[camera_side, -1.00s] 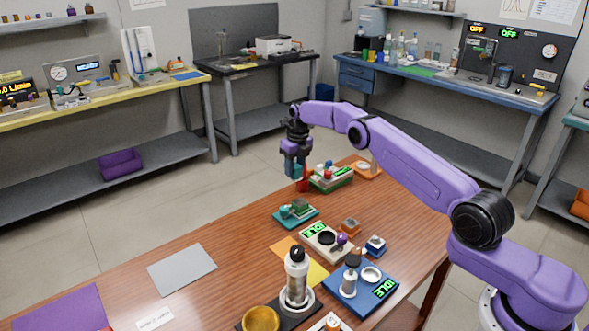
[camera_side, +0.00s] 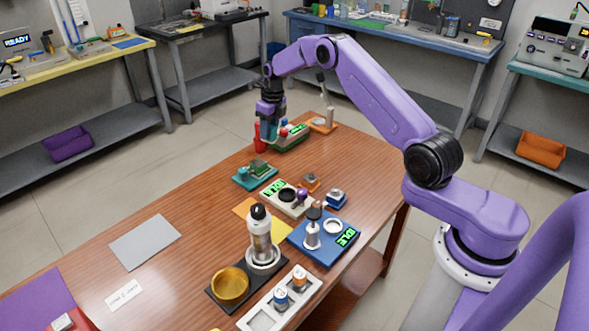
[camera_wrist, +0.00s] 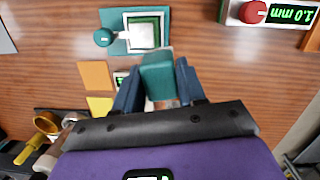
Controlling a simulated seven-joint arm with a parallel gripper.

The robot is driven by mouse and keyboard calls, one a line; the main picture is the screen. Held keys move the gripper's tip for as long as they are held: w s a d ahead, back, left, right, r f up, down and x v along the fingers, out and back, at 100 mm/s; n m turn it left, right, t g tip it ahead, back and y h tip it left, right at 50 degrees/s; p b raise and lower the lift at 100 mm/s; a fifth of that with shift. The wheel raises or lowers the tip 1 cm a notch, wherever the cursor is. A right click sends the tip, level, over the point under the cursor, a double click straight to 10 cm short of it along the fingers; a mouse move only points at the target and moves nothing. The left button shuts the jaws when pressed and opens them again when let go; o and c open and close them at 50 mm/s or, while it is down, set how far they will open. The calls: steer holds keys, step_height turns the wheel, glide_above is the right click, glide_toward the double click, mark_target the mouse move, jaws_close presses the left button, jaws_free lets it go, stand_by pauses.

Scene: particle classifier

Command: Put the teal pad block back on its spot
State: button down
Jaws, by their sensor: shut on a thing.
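My gripper (camera_wrist: 158,88) is shut on a teal block (camera_wrist: 157,75), held between its two dark blue fingers in the wrist view. In the side view my gripper (camera_side: 270,122) hangs over the far end of the wooden table, and the block is hard to make out there. A teal plate (camera_side: 243,181) lies nearer along the table, apart from the gripper. In the wrist view this plate (camera_wrist: 117,18) shows above the block, with a round teal knob and a green-edged pale square. Whether the square is the block's spot is not clear.
A red upright thing (camera_side: 258,138) and a green-based device (camera_side: 291,137) stand close to the gripper. An orange stand (camera_side: 321,125) is behind.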

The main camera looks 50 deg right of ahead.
steer(key=s+d+n, duration=0.2)
steer(key=s+d, duration=0.1)
steer(key=s, duration=1.6)
steer(key=shift+n, duration=0.3)
steer(key=w+d+f, duration=0.1)
steer(key=w+f, duration=0.2)
steer(key=w, duration=0.1)
steer(key=w+d+f, duration=0.1)
steer(key=w+f, duration=0.2)
steer(key=w, duration=0.1)
steer(key=w+d+f, duration=0.1)
steer(key=w+f, duration=0.2)
steer(key=w, duration=0.2)
steer(key=shift+w+d+f, duration=0.1)
steer(key=shift+d, duration=0.1)
steer(key=shift+w+f, duration=0.25)
steer(key=shift+f, duration=1.55)
steer(key=c, duration=0.7)
jaws_free()
steer(key=shift+f, duration=0.1)
steer(key=shift+o, duration=0.2)
